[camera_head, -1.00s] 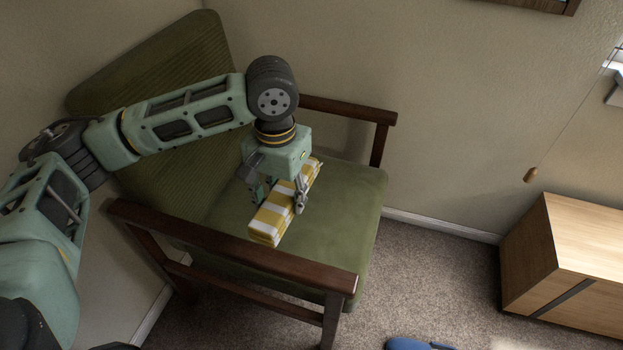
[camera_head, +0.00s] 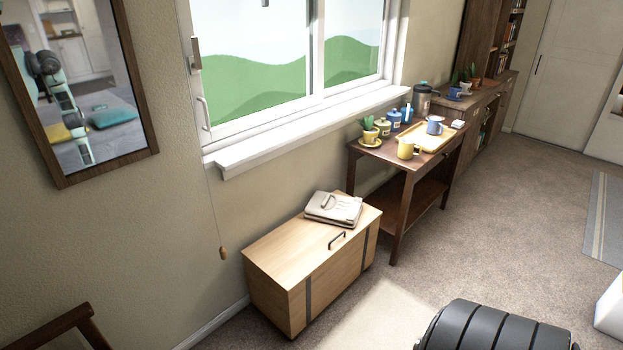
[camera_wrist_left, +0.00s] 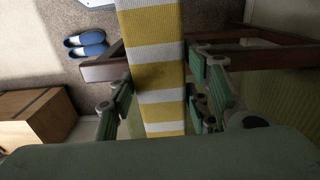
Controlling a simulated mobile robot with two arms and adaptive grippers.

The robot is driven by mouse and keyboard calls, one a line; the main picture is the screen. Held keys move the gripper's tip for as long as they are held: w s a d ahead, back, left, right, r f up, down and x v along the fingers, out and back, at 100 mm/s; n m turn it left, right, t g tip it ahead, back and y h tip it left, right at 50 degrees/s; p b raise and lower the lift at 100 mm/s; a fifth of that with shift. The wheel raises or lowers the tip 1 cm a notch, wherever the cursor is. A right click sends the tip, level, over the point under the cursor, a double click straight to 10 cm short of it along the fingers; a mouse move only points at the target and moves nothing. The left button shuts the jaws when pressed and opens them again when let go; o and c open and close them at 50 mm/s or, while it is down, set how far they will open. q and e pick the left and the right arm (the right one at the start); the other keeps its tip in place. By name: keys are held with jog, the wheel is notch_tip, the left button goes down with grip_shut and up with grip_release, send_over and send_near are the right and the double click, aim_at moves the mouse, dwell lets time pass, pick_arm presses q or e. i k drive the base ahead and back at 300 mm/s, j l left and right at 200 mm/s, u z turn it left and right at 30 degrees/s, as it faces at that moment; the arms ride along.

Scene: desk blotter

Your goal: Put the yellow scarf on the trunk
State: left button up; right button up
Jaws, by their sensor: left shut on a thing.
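The yellow scarf (camera_wrist_left: 155,80), folded and striped yellow and white, shows in the left wrist view and runs up out of the top of the picture. My left gripper (camera_wrist_left: 157,100) has its fingers on both sides of it and is shut on it. The light wooden trunk (camera_head: 282,245) stands against the wall under the window in the head view, lid closed. A wooden box at the left of the wrist view appears to be the same trunk (camera_wrist_left: 35,115). Neither gripper shows directly in the head view; my right gripper is in no view.
A beige case-like object (camera_head: 333,208) lies on the trunk's back right; the lid's left part is clear. A side table (camera_head: 398,170) with cups and pots stands beyond. The armchair (camera_head: 65,325) is at lower left. Blue slippers (camera_wrist_left: 86,45) lie on the carpet.

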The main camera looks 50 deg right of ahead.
aim_at(292, 247)
jog(key=l, duration=0.6)
jog(key=l+z, duration=0.15)
jog(key=l, duration=0.4)
jog(key=i+l, duration=0.15)
jog(key=l, duration=0.45)
jog(key=i+l+z, duration=0.15)
jog(key=l, duration=0.35)
jog(key=i+l+z, duration=0.15)
jog(key=i+l, duration=0.25)
jog(key=i+l+z, duration=0.1)
jog(key=i+l, duration=0.25)
jog(key=l, duration=0.2)
jog(key=i, duration=0.25)
jog(key=l+z, duration=0.05)
jog(key=l, duration=0.05)
